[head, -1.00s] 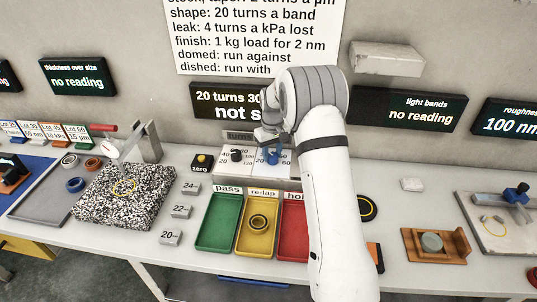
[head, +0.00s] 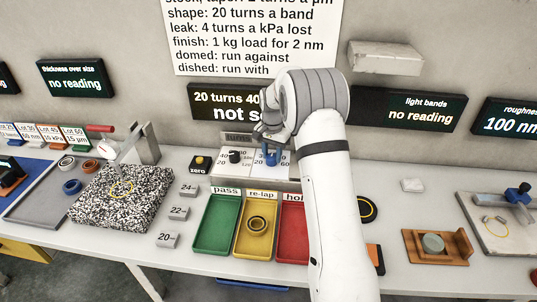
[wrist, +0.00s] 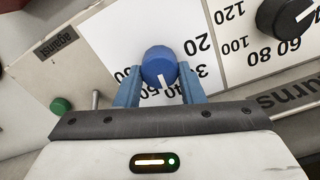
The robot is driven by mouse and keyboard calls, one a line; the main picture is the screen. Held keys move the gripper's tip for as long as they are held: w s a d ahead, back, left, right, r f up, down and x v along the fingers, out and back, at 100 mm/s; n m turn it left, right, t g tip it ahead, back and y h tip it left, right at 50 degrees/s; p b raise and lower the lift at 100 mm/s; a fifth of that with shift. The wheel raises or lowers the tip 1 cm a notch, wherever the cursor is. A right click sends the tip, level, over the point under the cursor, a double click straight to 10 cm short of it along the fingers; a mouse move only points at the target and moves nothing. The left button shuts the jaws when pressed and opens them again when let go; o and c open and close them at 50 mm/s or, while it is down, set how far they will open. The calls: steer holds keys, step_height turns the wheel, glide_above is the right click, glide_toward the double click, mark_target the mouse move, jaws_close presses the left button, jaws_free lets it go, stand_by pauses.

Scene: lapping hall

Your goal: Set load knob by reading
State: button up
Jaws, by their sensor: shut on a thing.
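The blue load knob (wrist: 159,64) sits on a white dial plate in the wrist view. Its white pointer line points close to the 40 on the scale. My gripper (wrist: 158,74) is shut on the knob, with one blue finger on each side of it. In the head view the blue knob (head: 270,158) shows at the panel below my gripper (head: 268,146), partly covered by it. The black turns knob (wrist: 288,14) stands beside it on the same panel. The display (head: 225,104) reads "20 turns 40" and "not s", the rest hidden by my arm.
Green (head: 216,225), yellow (head: 243,240) and red (head: 293,230) trays stand in front of the panel; a ring lies in the yellow one. A speckled granite block (head: 118,195) is at left. A rule sign (head: 250,40) hangs above. A green button (wrist: 61,104) is near the knob.

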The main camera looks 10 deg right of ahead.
mark_target(270, 156)
steer(key=m, duration=0.5)
steer(key=shift+a, duration=0.2)
steer(key=shift+m, duration=1.3)
steer(key=shift+a+r, duration=0.1)
steer(key=shift+r, duration=0.1)
steer(key=o, duration=0.8)
steer(key=shift+w+f, duration=0.1)
steer(key=shift+w, duration=0.05)
steer(key=shift+o, duration=1)
step_height(270, 156, up, 8)
steer(key=shift+f+b, duration=0.15)
steer(key=shift+b, duration=0.2)
